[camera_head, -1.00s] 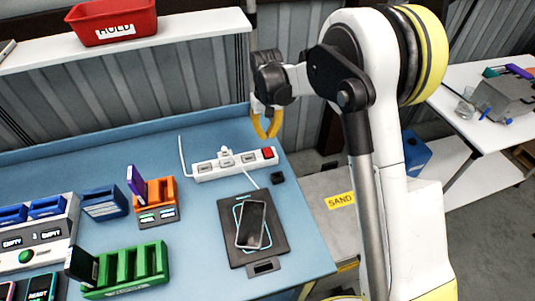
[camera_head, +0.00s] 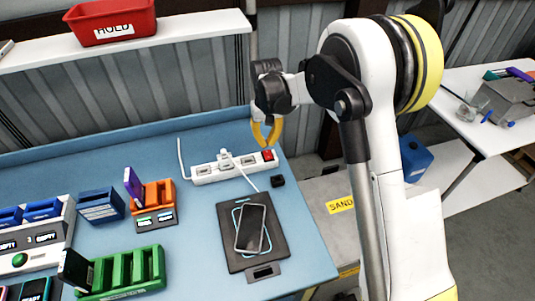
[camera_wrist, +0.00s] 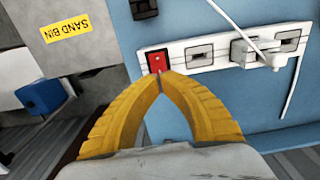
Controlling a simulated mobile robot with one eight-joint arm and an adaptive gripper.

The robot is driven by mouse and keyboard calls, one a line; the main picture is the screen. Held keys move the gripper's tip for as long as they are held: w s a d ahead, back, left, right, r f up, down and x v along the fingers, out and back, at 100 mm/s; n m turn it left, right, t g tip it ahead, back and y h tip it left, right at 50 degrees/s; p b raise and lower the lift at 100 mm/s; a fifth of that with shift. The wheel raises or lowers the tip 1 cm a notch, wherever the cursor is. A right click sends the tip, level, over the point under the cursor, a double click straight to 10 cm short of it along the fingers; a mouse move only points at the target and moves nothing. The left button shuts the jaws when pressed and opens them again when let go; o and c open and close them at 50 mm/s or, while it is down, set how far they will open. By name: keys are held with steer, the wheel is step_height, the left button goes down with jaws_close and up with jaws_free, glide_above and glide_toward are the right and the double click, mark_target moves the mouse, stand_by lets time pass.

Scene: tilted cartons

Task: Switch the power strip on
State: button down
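The white power strip (camera_head: 205,175) lies near the back right of the blue bench, with a white plug (camera_head: 225,158) in one socket. Its red switch (camera_head: 268,156) is at the right end. In the wrist view, the red switch (camera_wrist: 157,61) sits just beyond my fingertips, with a small pale mark on its face. My gripper (camera_head: 266,146) is empty, its yellow fingertips together, pointing down at the switch. In the wrist view, the fingertips (camera_wrist: 160,80) overlap the switch's near edge. I cannot tell whether they touch it or whether the switch is on.
A phone (camera_head: 251,230) lies on a dark pad (camera_head: 271,255) in front of the strip. A small black block (camera_head: 277,181) is beside the strip. An orange rack (camera_head: 160,192), a blue rack (camera_head: 100,207) and a green rack (camera_head: 155,285) stand to the left.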

mark_target(267, 151)
steer(key=shift+f+b, duration=1.4)
steer(key=shift+f, duration=0.5)
stand_by(1.3)
steer(key=shift+r, duration=0.1)
steer(key=shift+r+p, duration=1.95)
steer(key=shift+r, duration=1.5)
